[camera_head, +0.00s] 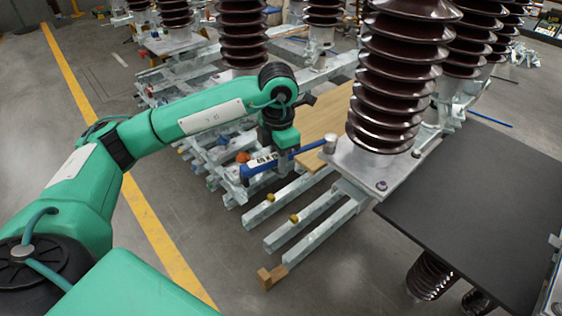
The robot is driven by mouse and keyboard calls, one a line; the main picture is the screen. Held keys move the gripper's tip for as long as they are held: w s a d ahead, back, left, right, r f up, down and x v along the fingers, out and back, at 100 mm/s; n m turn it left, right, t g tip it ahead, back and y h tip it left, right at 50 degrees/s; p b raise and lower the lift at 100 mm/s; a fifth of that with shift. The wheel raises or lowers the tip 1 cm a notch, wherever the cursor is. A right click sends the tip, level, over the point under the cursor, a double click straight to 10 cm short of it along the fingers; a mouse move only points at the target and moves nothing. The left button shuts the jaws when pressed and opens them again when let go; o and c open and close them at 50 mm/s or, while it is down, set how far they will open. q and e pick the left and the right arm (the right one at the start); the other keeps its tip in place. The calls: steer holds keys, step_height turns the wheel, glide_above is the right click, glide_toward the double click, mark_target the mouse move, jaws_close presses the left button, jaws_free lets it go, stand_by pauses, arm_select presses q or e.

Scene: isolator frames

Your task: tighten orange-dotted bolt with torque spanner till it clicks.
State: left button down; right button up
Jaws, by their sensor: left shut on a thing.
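My left gripper (276,154) is shut on a blue torque spanner (308,148) and holds it above the metal frame. The spanner's silver head (330,142) is at the left corner of the mounting plate (352,160), under the brown insulator stack. I cannot tell if the head is seated on a bolt there. A bolt (381,185) shows on the plate's front corner, apart from the spanner. No orange dot can be made out on any bolt; one under the spanner head would be hidden. My right gripper is not in view.
Brown ribbed insulators (390,85) stand close to the spanner head. A dark flat panel (480,210) lies to the right. A wooden board (318,118) lies behind the spanner.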

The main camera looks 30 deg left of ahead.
arm_select(q)
step_height(320, 180, up, 7)
steer(key=w+a+m+p, duration=0.1)
steer(key=a+m+p, duration=0.1)
steer(key=shift+w+a, duration=0.15)
steer(key=shift+w, duration=0.25)
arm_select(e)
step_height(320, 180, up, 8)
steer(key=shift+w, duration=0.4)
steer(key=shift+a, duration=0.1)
